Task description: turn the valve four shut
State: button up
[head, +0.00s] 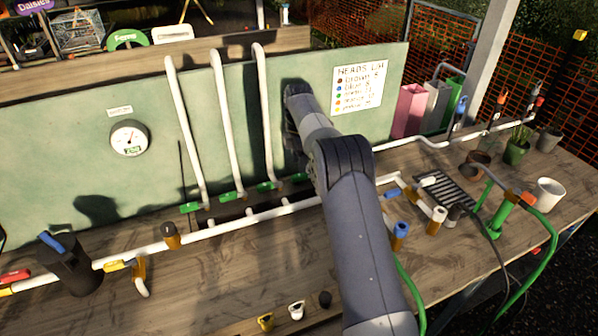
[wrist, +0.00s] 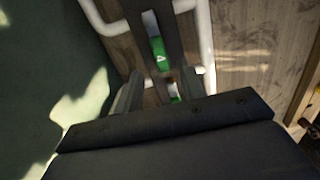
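A green valve handle marked 4 (wrist: 158,52) shows in the wrist view, just beyond my gripper and roughly centred. My gripper (wrist: 158,82) has its two dark fingers apart, with a gap between them. I cannot tell whether either finger touches the handle. A second small green piece (wrist: 174,93) shows near the right finger. In the head view, several green valve handles, one of them here (head: 267,187), line the foot of the white pipes. My arm hides part of the right end of this row, and my gripper's fingertips are not clear there.
White riser pipes (head: 231,125) stand before the green board (head: 75,150). A long white pipe (head: 225,227) with coloured-handled fittings runs along the bench (head: 215,285). A black canister (head: 72,265) stands at left. Pots, a drain grate (head: 447,192) and a green hose (head: 545,235) are at right.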

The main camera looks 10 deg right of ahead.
aim_at(299, 175)
notch_tip(299, 175, up, 6)
jog(key=shift+f, duration=0.15)
dwell(0.4)
notch_tip(299, 175, down, 10)
jog(key=shift+f+p, duration=0.25)
jog(key=shift+p, duration=0.45)
jog(key=shift+s+n, duration=0.2)
jog(key=shift+n, duration=0.2)
jog(key=shift+w, duration=0.1)
